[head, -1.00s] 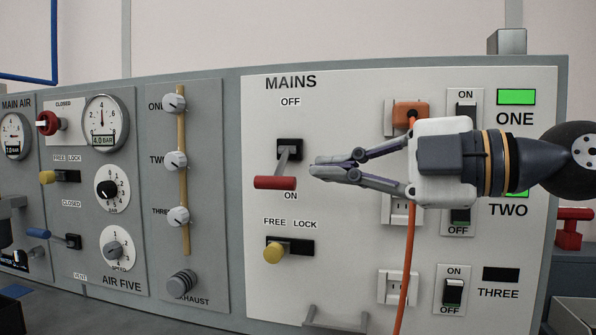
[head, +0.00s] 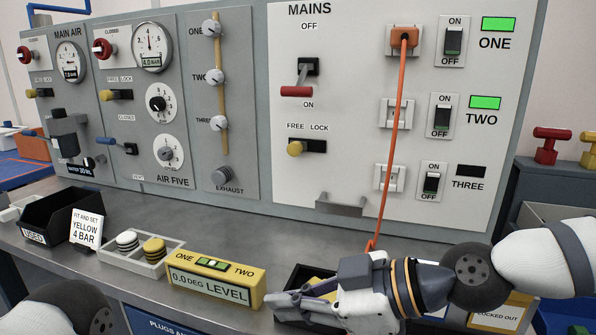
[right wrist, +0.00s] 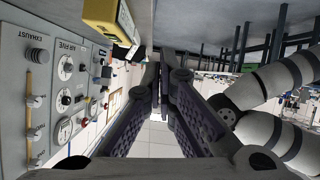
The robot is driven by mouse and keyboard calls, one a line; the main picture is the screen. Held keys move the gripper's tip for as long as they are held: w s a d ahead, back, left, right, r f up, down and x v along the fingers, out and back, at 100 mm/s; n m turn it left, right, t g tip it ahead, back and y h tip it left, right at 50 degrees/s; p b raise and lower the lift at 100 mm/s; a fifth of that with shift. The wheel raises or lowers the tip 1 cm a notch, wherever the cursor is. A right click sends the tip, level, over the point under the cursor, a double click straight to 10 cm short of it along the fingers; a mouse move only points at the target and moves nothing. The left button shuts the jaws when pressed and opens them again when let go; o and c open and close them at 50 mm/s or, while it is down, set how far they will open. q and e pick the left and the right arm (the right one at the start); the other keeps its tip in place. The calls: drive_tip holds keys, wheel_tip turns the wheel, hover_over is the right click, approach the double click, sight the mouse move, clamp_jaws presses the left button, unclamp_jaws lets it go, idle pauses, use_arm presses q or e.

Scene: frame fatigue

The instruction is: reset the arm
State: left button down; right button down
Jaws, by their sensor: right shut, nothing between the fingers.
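My right gripper (head: 276,303) is shut and empty at the front of the bench in the head view, in front of the yellow level box (head: 215,284). Its arm comes in from the right, above the bench's front edge. In the right wrist view my two dark fingers (right wrist: 162,75) come together with nothing between them. The level box also shows at the top of that view (right wrist: 108,18). The red-handled mains lever (head: 297,91) points down, to ON, well clear of the gripper. My left gripper is out of view; only a dark joint of that arm shows at lower left.
The grey panel (head: 262,190) stands behind the bench. An orange cable (head: 394,150) hangs from its top socket towards the bench. A black bin (head: 68,212), a white tray of discs (head: 120,258) and a dark bin partly behind my gripper stand on the bench. Bare bench lies behind them.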

drive_tip(key=s+d+f+m+g+h, duration=0.2)
drive_tip(key=s+f+m, duration=0.2)
drive_tip(key=s+f, duration=0.55)
drive_tip(key=s+d+f+m+g+h, duration=0.15)
drive_tip(key=s+f+m, duration=0.4)
drive_tip(key=f, duration=0.65)
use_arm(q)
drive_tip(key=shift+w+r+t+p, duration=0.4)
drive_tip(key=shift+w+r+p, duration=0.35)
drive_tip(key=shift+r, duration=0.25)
use_arm(e)
drive_tip(key=s+d+f+m+g+h, duration=0.1)
drive_tip(key=s+d+f+m+h, duration=0.2)
drive_tip(key=s+d, duration=0.7)
drive_tip(key=s+d+f+m+g+h, duration=0.2)
drive_tip(key=s+d+f+m+h, duration=0.2)
drive_tip(key=s+d, duration=0.5)
wheel_tip(320, 180, down, 2)
drive_tip(key=shift+s+d+h, duration=0.4)
drive_tip(key=shift+s+h, duration=0.35)
drive_tip(key=shift+h, duration=0.1)
